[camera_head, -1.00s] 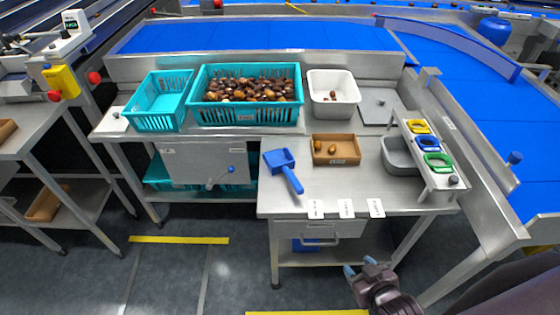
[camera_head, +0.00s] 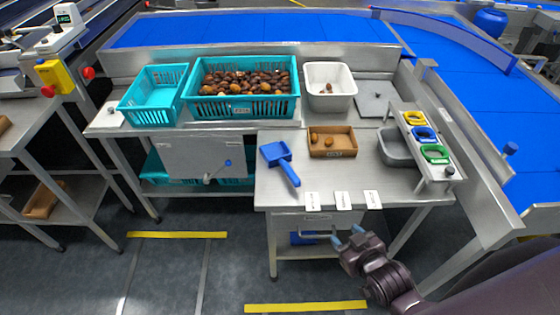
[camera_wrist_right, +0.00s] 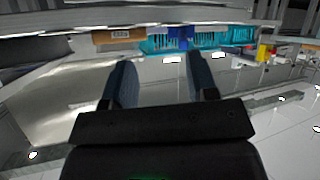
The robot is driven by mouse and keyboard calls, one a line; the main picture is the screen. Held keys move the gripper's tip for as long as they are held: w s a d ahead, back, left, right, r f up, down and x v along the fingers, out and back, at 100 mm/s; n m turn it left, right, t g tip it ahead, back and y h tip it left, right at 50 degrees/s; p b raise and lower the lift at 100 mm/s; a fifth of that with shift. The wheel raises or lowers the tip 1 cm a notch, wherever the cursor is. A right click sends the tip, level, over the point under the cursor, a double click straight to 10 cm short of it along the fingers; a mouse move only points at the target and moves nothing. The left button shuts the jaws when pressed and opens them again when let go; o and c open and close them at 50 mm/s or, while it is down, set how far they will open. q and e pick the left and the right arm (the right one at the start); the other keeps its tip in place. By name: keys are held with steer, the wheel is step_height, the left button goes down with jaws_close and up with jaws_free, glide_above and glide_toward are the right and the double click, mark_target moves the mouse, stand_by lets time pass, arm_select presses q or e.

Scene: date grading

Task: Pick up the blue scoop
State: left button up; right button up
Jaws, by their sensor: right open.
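The blue scoop (camera_head: 279,158) lies on the left part of the steel work table (camera_head: 330,182), its handle pointing down and to the right in the head view. My right gripper (camera_head: 346,238) is open and empty, in front of the table's front edge and below the label cards. It is to the right of the scoop and apart from it. In the right wrist view its two fingers (camera_wrist_right: 158,82) stand wide apart with nothing between them. My left gripper is not in view.
A cardboard tray (camera_head: 332,154) with a few dates sits right of the scoop. A grey bin (camera_head: 394,160) and a rack with colored rings (camera_head: 447,172) stand at the right. Teal crates (camera_head: 244,112) and a white tub (camera_head: 330,102) stand behind. Cards (camera_head: 342,201) lie along the front edge.

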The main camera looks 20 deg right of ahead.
mark_target(296, 178)
steer(key=shift+n+t+y, duration=0.4)
steer(key=shift+n+y, duration=0.3)
steer(key=shift+n, duration=0.1)
steer(key=w+a+r, duration=0.1)
steer(key=w, duration=0.3)
steer(key=w+a+r, duration=0.2)
steer(key=w, duration=0.2)
steer(key=w+a+r, duration=0.1)
steer(key=w+a, duration=0.1)
steer(key=w, duration=0.3)
steer(key=shift+a+r, duration=0.1)
steer(key=shift+r, duration=0.2)
steer(key=shift+d+m, duration=0.2)
steer(key=shift+m, duration=0.3)
steer(key=shift+w+d+m, duration=0.1)
steer(key=shift+m, duration=0.5)
steer(key=shift+b+x, duration=0.5)
steer(key=shift+x, duration=2.3)
steer(key=shift+f+b+x, duration=0.15)
steer(key=shift+x, duration=1.15)
steer(key=shift+f+b+x, duration=0.15)
steer(key=shift+x, duration=1.15)
steer(key=shift+c, duration=0.3)
jaws_close()
